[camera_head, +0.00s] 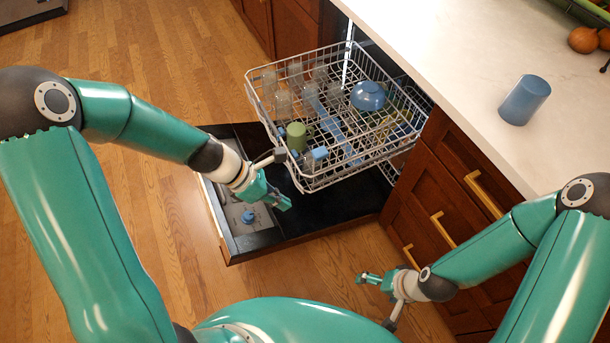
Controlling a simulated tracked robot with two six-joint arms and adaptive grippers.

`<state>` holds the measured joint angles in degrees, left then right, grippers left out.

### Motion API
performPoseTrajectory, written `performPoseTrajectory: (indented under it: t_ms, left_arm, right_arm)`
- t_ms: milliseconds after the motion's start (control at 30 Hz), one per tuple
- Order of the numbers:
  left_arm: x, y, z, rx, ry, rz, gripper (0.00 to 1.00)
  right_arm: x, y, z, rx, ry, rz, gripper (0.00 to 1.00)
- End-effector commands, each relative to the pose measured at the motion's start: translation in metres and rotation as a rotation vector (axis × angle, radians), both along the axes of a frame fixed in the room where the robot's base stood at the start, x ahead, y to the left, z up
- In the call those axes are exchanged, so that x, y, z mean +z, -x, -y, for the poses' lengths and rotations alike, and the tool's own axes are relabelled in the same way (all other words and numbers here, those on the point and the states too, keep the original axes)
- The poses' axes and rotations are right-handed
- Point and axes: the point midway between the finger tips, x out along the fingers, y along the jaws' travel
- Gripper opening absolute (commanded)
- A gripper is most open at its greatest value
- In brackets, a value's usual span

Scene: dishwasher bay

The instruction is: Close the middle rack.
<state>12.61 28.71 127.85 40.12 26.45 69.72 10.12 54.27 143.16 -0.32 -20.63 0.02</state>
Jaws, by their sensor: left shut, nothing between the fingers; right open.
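The middle rack (304,184) is a grey wire basket, pulled out of the dishwasher over the lowered door (310,222). It holds several clear glasses (284,103), a green mug (297,136), a blue bowl (368,96) and blue items along its middle. My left gripper (284,203) is shut and empty, just in front of the rack's near left corner and above the door. I cannot tell whether it or its wrist touches the rack. My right gripper (372,279) is open and empty, low in front of the cabinet drawers, apart from the rack.
A pale counter (465,80) runs along the right, with a blue cup (524,99) and onions (583,39) on it. Wooden drawers (435,205) with brass handles stand below it. Wooden floor (150,40) is clear at the left.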

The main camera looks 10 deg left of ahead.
Motion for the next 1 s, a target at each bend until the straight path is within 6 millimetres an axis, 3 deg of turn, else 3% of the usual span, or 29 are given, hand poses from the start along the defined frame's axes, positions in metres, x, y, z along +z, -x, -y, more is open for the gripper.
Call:
performPoseTrajectory:
  t_ms: [33,100,200,400,667,1000]
  left_arm:
    - [-0.002,-0.023,-0.012,0.097,0.034,0.047,0.0]
    - [0.015,-0.045,-0.026,0.179,0.064,0.117,0.0]
    - [0.032,-0.062,-0.047,0.239,0.058,0.215,0.0]
    - [0.037,-0.065,-0.061,0.265,0.04,0.272,0.0]
    - [0.018,-0.075,-0.049,0.261,0.041,0.267,0.0]
    - [-0.032,-0.105,-0.012,0.258,0.039,0.267,0.0]
  right_arm:
    - [-0.037,0.0,0.0,0.0,0.0,0.0,0.98]
    - [-0.058,0.0,0.0,0.0,0.0,0.0,0.98]
    - [-0.079,0.0,0.0,0.0,0.0,0.0,0.98]
    - [-0.095,0.0,0.0,0.0,0.0,0.001,0.98]
    - [-0.103,0.0,0.0,0.0,0.0,0.001,0.98]
    - [-0.13,0.0,0.0,0.0,0.0,0.001,0.98]
